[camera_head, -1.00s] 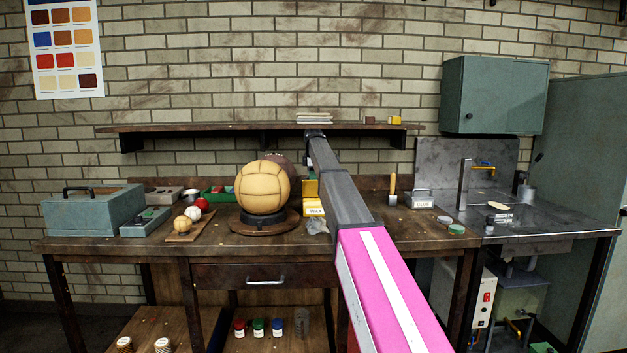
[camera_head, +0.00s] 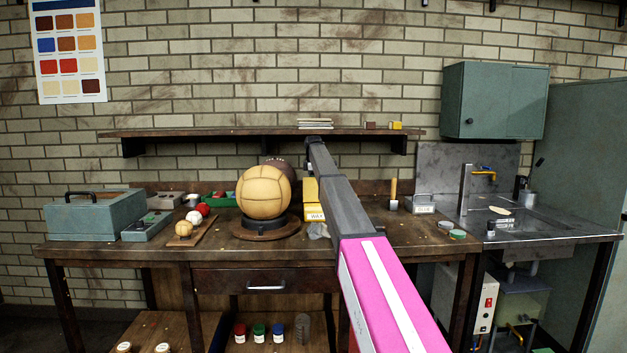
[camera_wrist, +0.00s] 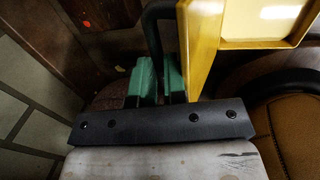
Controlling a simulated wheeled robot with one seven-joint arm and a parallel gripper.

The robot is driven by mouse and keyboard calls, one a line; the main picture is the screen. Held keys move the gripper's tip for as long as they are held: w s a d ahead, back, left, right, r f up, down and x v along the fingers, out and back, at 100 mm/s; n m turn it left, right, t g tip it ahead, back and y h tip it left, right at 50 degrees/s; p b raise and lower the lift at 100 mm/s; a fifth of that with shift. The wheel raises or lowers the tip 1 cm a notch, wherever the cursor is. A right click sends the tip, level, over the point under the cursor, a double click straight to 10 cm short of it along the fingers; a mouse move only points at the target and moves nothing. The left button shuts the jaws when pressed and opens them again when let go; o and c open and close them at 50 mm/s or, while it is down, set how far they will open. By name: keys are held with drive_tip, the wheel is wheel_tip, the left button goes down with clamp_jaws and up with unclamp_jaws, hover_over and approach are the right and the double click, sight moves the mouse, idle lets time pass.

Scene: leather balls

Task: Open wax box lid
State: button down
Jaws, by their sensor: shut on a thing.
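In the wrist view the lid's yellow edge (camera_wrist: 203,45) runs beside my fingers, and a yellow-rimmed pale panel (camera_wrist: 265,18) shows at top right. My gripper (camera_wrist: 157,80) has green fingertips close together around the black handle (camera_wrist: 152,32) by the lid. The exact contact is partly hidden. In the head view my gripper is hidden behind my arm.
The tan leather ball (camera_head: 263,191) on its round stand is close left of the box; its tan surface also shows in the wrist view (camera_wrist: 295,125). A shelf (camera_head: 225,133) hangs above the bench. A grey cloth (camera_head: 318,230) lies in front of the box.

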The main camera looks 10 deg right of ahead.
drive_tip(key=shift+w+d+f+g, duration=0.15)
drive_tip(key=shift+w+f, duration=0.1)
drive_tip(key=shift+w, duration=0.3)
drive_tip(key=shift+w+a+f+g, duration=0.15)
drive_tip(key=shift+w+f, duration=0.1)
drive_tip(key=shift+w, duration=0.3)
drive_tip(key=shift+w+d, duration=0.1)
drive_tip(key=shift+w, duration=0.05)
drive_tip(key=c, duration=1.2)
unclamp_jaws()
drive_tip(key=shift+w+f, duration=0.1)
drive_tip(key=shift+f, duration=0.05)
drive_tip(key=shift+o, duration=0.2)
drive_tip(key=shift+s, duration=0.3)
